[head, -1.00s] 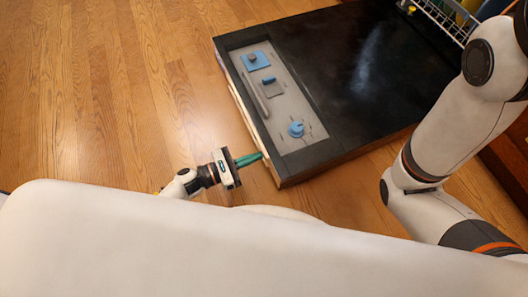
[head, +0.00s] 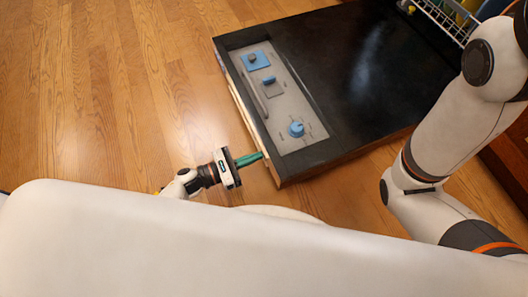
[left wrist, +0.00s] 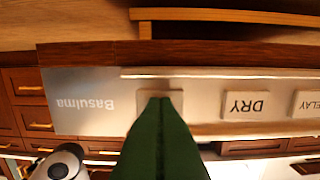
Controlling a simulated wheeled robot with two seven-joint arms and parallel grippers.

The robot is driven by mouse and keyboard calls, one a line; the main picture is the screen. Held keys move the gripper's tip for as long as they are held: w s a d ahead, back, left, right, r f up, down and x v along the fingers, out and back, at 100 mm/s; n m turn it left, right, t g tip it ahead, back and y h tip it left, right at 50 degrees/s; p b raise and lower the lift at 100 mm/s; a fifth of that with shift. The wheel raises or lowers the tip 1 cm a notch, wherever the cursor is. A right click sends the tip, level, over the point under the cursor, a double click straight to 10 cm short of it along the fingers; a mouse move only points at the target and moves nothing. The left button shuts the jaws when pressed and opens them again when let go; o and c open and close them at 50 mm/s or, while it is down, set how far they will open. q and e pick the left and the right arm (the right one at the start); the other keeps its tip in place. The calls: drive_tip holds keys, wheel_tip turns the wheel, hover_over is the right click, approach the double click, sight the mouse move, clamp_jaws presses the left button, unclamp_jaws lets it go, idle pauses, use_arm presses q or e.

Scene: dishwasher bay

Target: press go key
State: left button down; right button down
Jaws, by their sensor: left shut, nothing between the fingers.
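My left gripper (head: 262,156) has green fingers and is at the front edge of the dishwasher door (head: 350,90) in the head view. In the left wrist view the shut fingers (left wrist: 161,101) point at a pale key (left wrist: 147,98) on the metal strip, in front of most of its face. The fingers hide any label on it, and I cannot tell whether they touch it. All lettering appears upside down. My right gripper is out of view.
A grey control panel (head: 290,105) with a blue dial (head: 296,129) and dispenser lids lies on the door's upper face. A dish rack (head: 445,18) with dishes is at the top right. Bare wooden floor (head: 110,90) lies to the left.

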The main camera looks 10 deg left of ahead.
use_arm(q)
drive_tip(key=shift+w+d, duration=0.1)
drive_tip(key=shift+d, duration=0.05)
drive_tip(key=v, duration=0.6)
idle(0.7)
idle(0.6)
